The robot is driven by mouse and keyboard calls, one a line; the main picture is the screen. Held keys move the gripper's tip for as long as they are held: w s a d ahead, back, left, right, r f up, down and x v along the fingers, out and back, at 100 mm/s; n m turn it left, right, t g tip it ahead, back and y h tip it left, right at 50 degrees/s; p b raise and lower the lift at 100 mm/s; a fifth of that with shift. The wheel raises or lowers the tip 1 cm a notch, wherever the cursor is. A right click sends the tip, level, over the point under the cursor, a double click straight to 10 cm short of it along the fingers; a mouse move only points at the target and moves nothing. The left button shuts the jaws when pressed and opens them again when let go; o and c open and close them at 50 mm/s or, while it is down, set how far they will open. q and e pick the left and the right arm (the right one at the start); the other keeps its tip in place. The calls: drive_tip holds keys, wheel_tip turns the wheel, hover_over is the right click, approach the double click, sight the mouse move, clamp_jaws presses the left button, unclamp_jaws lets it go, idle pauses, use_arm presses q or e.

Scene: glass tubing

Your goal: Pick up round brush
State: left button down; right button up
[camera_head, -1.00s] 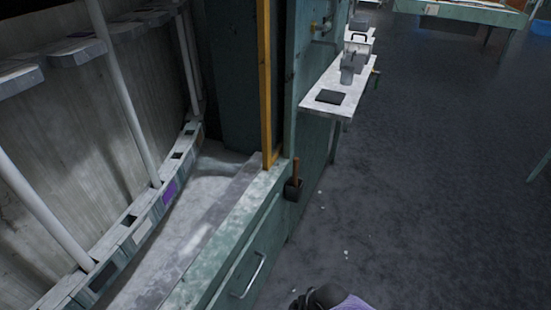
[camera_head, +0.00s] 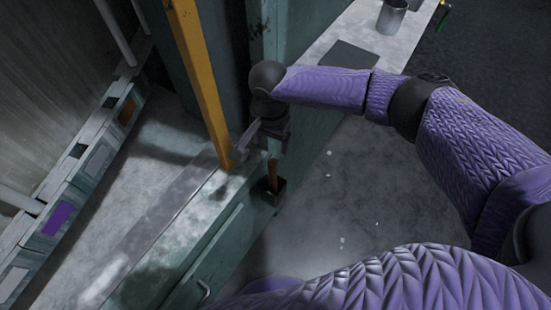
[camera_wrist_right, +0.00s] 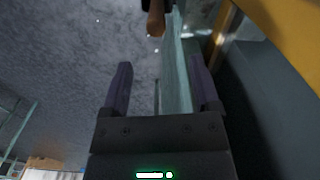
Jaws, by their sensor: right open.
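The round brush shows as a brown wooden handle (camera_head: 272,176) standing in a dark holder (camera_head: 272,193) on the side of the green cabinet. Its head is hidden in the holder. The handle also shows in the right wrist view (camera_wrist_right: 155,22), at the top, beyond the fingertips. My right gripper (camera_head: 262,142) is open and empty, just above and behind the handle, apart from it. Its two fingers (camera_wrist_right: 160,70) are spread in the wrist view. My left gripper is not in view.
A yellow post (camera_head: 199,80) stands close left of my right gripper. The green cabinet (camera_head: 215,247) edge runs below it. A white shelf (camera_head: 318,42) with a dark flat pad (camera_head: 350,56) and a metal cup (camera_head: 391,17) lies behind. The floor (camera_head: 345,190) right of the holder is open.

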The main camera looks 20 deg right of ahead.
sight(272, 161)
drive_tip(key=shift+f+b, duration=0.3)
drive_tip(key=shift+f, duration=0.15)
drive_tip(key=f+b, duration=0.2)
drive_tip(key=f, duration=0.1)
drive_tip(key=f+b, duration=0.1)
drive_tip(key=f, duration=0.1)
drive_tip(key=f+b, duration=0.2)
drive_tip(key=f, duration=0.1)
drive_tip(key=shift+s+f+b, duration=0.3)
drive_tip(key=shift+f, duration=0.25)
drive_tip(key=shift+r, duration=0.15)
drive_tip(key=shift+c, duration=0.8)
clamp_jaws()
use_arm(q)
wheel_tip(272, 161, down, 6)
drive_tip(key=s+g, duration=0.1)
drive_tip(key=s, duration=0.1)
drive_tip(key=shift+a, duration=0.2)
